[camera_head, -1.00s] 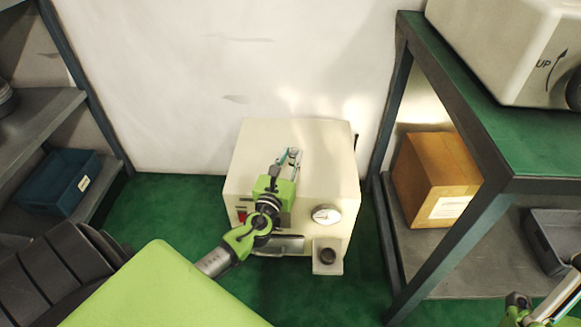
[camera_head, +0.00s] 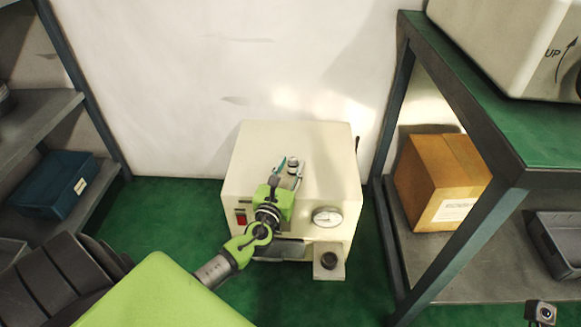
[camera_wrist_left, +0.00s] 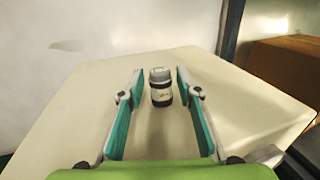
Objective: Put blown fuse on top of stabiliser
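The stabiliser (camera_head: 325,165) is a cream box with a red switch, a round dial and a small front bracket. The fuse (camera_head: 292,166), a small grey and white cylinder with dark bands, stands upright on its top. In the left wrist view the fuse (camera_wrist_left: 161,92) is between the fingertips of my left gripper (camera_wrist_left: 160,76), with a gap on each side. The left gripper is open, its teal-padded fingers low over the stabiliser top (camera_wrist_left: 240,110). In the head view the left gripper (camera_head: 285,168) partly covers the fuse. My right gripper is out of view.
A shelf rack with a blue bin (camera_head: 55,185) stands at the left. A green-topped bench (camera_head: 480,110) at the right holds a white case (camera_head: 500,45), with a cardboard box (camera_head: 440,180) and grey tray (camera_head: 558,240) below. A white wall (camera_head: 220,80) is behind the stabiliser.

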